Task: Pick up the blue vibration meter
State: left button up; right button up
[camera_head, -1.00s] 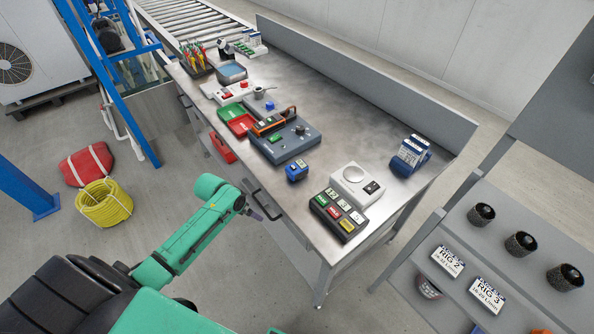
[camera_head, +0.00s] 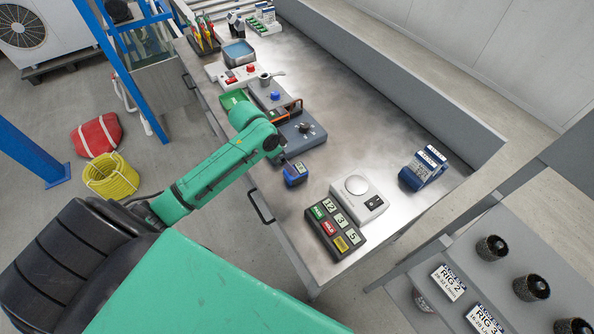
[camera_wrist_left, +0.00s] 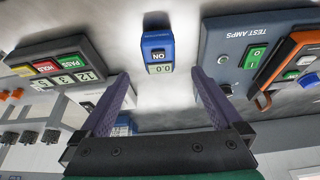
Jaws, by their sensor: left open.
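The blue vibration meter (camera_head: 294,175) is a small blue block with a display, standing on the metal bench near its front edge. My right gripper is not in view.
A grey TEST AMPS box (camera_head: 309,133) with an orange-framed device stands close behind the meter. A dark tag box (camera_head: 326,238) and a white scale (camera_head: 369,203) stand to its right. A blue card holder (camera_head: 418,180) is farther right. The bench centre is clear.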

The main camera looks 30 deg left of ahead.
aim_at(303, 173)
pick_arm(q)
jog(key=x, duration=0.3)
jog(key=shift+w, duration=0.1)
jog(key=p+x, duration=0.1)
jog(key=x, duration=0.5)
jog(key=shift+s, duration=0.2)
jog(key=shift+c, duration=1.2)
jog(key=shift+w, duration=0.1)
grip_shut()
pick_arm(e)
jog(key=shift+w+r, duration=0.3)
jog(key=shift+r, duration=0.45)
